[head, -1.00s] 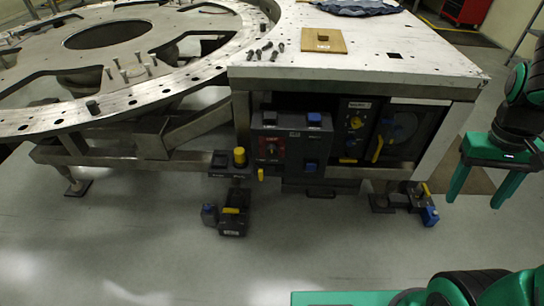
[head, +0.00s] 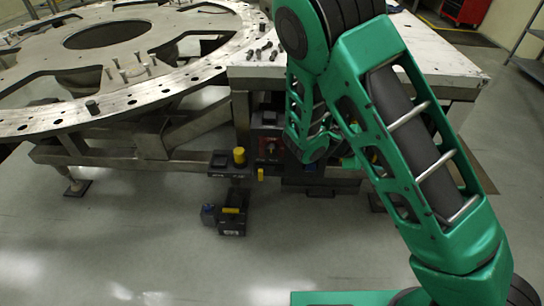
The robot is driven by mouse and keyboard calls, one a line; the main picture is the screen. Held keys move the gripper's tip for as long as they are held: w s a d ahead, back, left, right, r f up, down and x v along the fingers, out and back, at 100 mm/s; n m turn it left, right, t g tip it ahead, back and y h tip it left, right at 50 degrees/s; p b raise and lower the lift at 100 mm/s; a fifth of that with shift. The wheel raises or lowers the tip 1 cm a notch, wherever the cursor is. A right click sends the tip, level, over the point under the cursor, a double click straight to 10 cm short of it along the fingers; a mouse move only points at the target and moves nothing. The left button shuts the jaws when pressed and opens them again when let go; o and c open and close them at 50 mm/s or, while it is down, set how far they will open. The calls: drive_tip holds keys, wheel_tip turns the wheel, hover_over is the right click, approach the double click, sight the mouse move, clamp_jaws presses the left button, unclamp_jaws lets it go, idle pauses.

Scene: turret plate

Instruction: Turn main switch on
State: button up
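The main switch is probably the red switch plate (head: 268,149) with a dark knob, low on the front of the dark control box (head: 262,122) under the white table. The knob is too small for me to tell its setting. My green arm reaches across the picture and covers the right part of the control panels. My gripper is not visible; it is hidden behind my arm links, so its distance from the switch and its grip do not show.
The white table (head: 445,62) stands above the panels, with several bolts on its left corner. A large round metal turret plate (head: 60,118) is at left. A yellow button unit (head: 239,157) sits left of the box, and a black unit (head: 232,222) stands below on open floor.

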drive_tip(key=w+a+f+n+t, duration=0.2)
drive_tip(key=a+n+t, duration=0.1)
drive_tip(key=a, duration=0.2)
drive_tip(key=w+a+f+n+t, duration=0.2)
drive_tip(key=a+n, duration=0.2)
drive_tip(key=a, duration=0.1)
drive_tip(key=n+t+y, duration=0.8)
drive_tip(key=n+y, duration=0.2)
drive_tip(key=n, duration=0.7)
approach(271, 154)
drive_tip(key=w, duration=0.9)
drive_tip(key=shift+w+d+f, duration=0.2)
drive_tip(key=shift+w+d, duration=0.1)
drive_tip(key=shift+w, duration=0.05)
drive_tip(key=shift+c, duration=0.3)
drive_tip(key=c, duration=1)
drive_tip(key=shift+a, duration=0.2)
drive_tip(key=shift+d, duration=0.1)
